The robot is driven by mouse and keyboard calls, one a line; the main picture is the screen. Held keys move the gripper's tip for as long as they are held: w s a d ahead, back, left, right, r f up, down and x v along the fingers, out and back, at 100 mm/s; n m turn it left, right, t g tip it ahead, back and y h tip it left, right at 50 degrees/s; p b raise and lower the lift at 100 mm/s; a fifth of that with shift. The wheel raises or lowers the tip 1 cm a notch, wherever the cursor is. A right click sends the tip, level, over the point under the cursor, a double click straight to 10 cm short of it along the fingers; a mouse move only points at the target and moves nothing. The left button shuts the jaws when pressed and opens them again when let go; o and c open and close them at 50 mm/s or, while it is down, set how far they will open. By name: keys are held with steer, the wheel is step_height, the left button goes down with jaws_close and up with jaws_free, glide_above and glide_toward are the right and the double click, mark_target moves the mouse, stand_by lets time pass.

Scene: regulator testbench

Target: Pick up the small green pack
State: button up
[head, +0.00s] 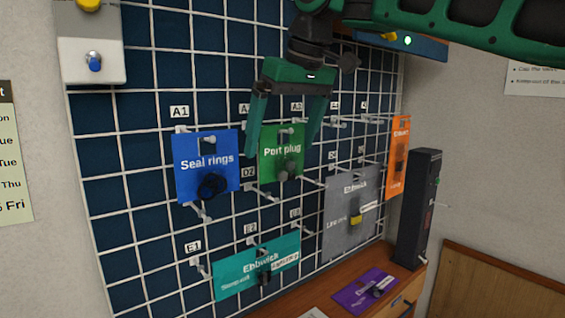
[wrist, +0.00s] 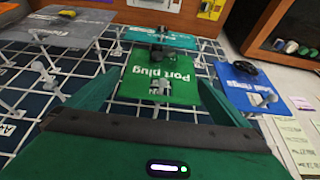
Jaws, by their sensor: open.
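The small green pack (head: 270,151), labelled "Port plug", hangs on a hook of the white wire grid, right of the blue "Seal rings" pack. My gripper (head: 286,147) is open and empty; its two green fingers point down, one at each side of the pack in the head view. In the wrist view the green pack (wrist: 160,73) lies ahead between the finger tips (wrist: 136,82), upside down in the picture. I cannot tell whether either finger touches it.
The blue pack (head: 205,150) hangs at the left, a teal pack (head: 230,282) below, grey (head: 340,240) and orange (head: 397,180) packs at the right. Bare hooks stick out between them. A purple pack (head: 358,285) lies on the wooden surface by a black upright device (head: 418,208).

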steer(key=shift+f, duration=0.15)
steer(key=c, duration=0.9)
steer(key=shift+r, duration=0.2)
steer(key=shift+c, duration=0.2)
steer(key=shift+r, duration=0.65)
steer(key=s+d, duration=1)
steer(key=s, duration=0.5)
